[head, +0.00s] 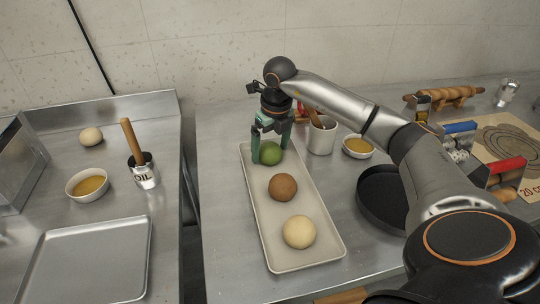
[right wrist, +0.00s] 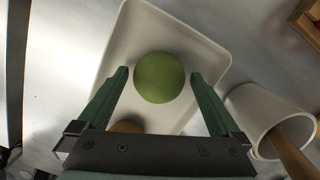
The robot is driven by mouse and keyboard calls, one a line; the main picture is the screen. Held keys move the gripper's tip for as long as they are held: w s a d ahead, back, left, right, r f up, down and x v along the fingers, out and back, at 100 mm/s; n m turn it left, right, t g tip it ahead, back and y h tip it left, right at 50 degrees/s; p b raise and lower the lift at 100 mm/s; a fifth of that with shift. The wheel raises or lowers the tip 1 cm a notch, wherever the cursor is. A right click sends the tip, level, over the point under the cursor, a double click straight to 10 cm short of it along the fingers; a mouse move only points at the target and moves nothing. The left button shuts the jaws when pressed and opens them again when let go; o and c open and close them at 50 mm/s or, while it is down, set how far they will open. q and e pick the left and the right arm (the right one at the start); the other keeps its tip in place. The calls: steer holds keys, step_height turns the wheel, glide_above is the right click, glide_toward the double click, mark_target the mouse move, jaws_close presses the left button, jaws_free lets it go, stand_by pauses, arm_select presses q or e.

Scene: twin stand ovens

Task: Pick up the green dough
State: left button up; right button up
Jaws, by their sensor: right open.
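The green dough (head: 267,153) is a round ball at the far end of a long pale tray (head: 262,236). In the right wrist view the green dough (right wrist: 160,77) lies ahead of and between the fingertips. My right gripper (head: 268,146) is over the far end of the tray, pointing down, with its green fingers open at either side of the ball. In the right wrist view the gripper (right wrist: 160,77) holds nothing. A brown dough ball (head: 283,187) and a cream dough ball (head: 299,232) lie nearer on the same tray. My left gripper is not in view.
A white cup with a wooden handle (head: 321,137) stands close right of the tray, with a small bowl (head: 358,147) and dark pan (head: 380,197) beyond.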

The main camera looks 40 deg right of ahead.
steer(key=shift+f, duration=0.3)
steer(key=shift+c, duration=0.2)
steer(key=c, duration=0.8)
steer(key=shift+r, duration=0.1)
